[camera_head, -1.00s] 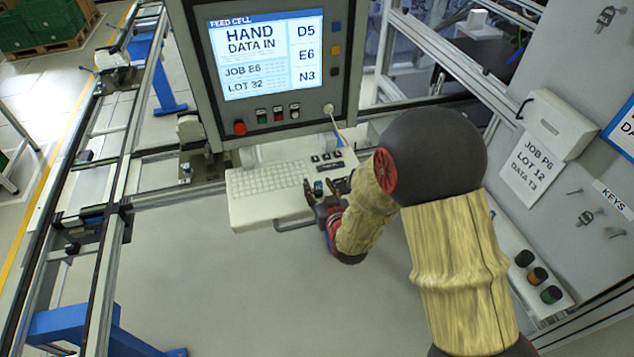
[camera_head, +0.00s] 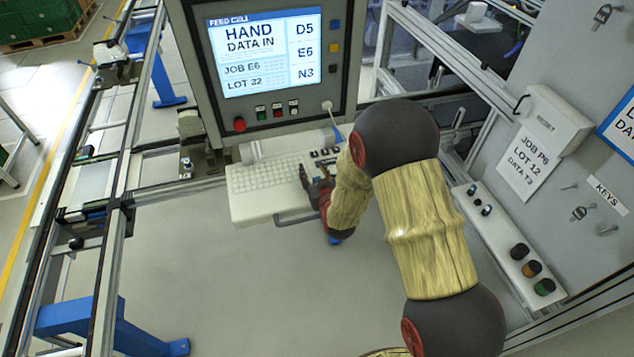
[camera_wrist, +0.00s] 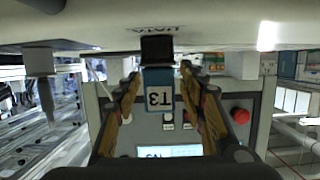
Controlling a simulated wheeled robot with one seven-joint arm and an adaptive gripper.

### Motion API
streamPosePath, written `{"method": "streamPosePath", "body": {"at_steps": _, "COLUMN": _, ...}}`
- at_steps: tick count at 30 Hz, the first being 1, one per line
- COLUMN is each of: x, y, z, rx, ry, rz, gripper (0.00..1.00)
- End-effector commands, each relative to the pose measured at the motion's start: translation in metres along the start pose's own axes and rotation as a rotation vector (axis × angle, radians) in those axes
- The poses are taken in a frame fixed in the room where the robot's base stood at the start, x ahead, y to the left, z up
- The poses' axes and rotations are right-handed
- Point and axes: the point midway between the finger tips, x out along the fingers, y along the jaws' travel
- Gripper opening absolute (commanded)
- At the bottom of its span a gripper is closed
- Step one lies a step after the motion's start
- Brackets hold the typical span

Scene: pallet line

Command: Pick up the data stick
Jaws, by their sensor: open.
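The data stick (camera_wrist: 159,90) shows in the wrist view as a small blue piece with a white label that reads T3 upside down. Its far end meets a black block (camera_wrist: 157,48) under a DATA marking. My gripper (camera_wrist: 160,75) is open, with one finger on each side of the stick and gaps visible between. In the head view my gripper (camera_head: 316,178) is at the front right of the keyboard shelf (camera_head: 262,206). I cannot make out the stick there.
A screen panel (camera_head: 268,55) with a red button (camera_head: 239,125) stands behind the keyboard (camera_head: 265,176). Small black items (camera_head: 325,152) sit right of the keys. A grey wall panel (camera_head: 560,75) with keys and a knob strip (camera_head: 505,235) is at the right. Floor in front is clear.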

Motion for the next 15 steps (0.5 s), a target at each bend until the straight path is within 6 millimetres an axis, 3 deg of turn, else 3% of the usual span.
{"method": "streamPosePath", "body": {"at_steps": 15, "x": -0.0004, "y": 0.0000, "z": 0.0003, "rx": 0.000, "ry": -0.001, "rz": 0.000, "gripper": 0.15}}
